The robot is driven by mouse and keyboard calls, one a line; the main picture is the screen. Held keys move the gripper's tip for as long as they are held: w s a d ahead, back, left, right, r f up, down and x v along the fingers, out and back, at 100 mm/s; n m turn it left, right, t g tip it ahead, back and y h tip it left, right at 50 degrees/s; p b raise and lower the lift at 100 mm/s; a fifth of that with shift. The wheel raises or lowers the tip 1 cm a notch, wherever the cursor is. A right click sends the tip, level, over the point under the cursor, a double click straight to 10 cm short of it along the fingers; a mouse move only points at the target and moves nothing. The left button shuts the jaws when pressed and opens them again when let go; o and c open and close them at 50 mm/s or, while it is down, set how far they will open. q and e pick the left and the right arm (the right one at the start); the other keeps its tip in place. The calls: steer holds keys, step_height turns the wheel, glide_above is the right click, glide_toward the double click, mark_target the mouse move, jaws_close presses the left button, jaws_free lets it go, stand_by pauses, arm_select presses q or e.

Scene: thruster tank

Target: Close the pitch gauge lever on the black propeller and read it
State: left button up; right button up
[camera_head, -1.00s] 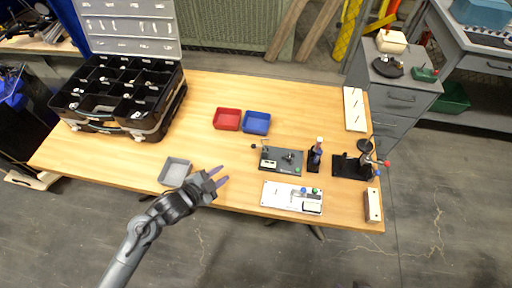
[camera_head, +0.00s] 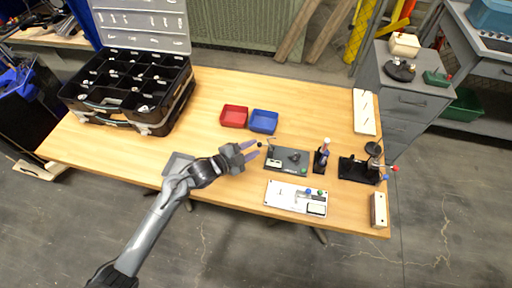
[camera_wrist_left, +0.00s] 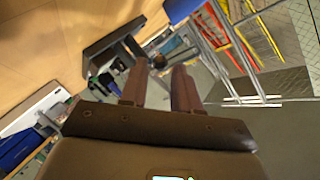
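A dark grey gauge plate (camera_head: 302,164) lies on the right half of the table. It carries a small black part (camera_head: 294,156), probably the propeller, and a small pale display (camera_head: 274,163) too small to read. A thin lever with a black ball knob (camera_head: 260,144) stands out from the plate's left end. My left gripper (camera_head: 256,149) is at that knob, its fingers apart; I cannot tell whether they touch it. In the left wrist view the two fingers (camera_wrist_left: 160,70) are also apart, with nothing visibly held between them. My right gripper is not in view.
A red tray (camera_head: 234,116) and blue tray (camera_head: 264,121) lie behind. A white panel (camera_head: 297,198) lies in front of the gauge. A bottle stand (camera_head: 321,158) and black fixture (camera_head: 356,172) stand right. A black organizer case (camera_head: 130,88) is left. My arm partly covers a grey tray (camera_head: 178,163).

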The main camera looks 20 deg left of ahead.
arm_select(q)
steer(key=shift+x, duration=1.2)
jaws_close()
